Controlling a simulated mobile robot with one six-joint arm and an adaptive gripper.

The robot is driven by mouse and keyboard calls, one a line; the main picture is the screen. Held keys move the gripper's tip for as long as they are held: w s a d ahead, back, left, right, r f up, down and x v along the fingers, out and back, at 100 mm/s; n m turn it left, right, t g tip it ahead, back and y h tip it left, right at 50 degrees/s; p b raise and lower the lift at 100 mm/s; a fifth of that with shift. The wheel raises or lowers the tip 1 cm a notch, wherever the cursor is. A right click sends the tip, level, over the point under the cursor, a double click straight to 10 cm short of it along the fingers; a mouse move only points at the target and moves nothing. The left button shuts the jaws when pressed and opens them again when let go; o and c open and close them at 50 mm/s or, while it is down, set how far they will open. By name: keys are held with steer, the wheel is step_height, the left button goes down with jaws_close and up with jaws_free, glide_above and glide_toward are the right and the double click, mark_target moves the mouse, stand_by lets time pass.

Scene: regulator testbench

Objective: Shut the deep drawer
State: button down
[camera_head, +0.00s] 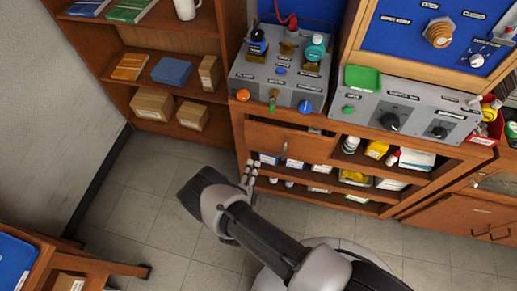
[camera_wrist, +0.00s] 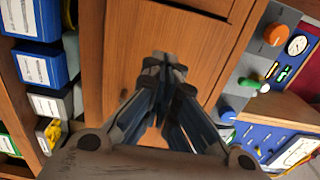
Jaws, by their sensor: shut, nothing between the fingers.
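The drawer with a plain wooden front (camera_head: 300,146) is in the bench, below the left grey control box. A small upright handle shows on it in the head view. A narrow dark strip shows along its upper right edge; I cannot tell how far it stands out. My gripper (camera_head: 251,174) is at the lower left of this front, in front of the bench. In the wrist view, my gripper (camera_wrist: 168,68) has its fingers together with nothing between them, pointing at a wooden panel (camera_wrist: 135,40). I cannot tell whether the fingertips touch it.
Open shelves below the drawer hold small boxes, bottles and a yellow item (camera_head: 355,178). Bottles stand on the left control box (camera_head: 255,85). A bookcase (camera_head: 205,45) with cartons stands at the left. The tiled floor (camera_head: 145,205) left of my arm is clear.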

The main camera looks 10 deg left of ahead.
mark_target(260, 141)
steer(key=w+b, duration=0.2)
steer(key=w, duration=0.6)
steer(key=shift+w+d, duration=0.1)
steer(key=shift+w, duration=0.2)
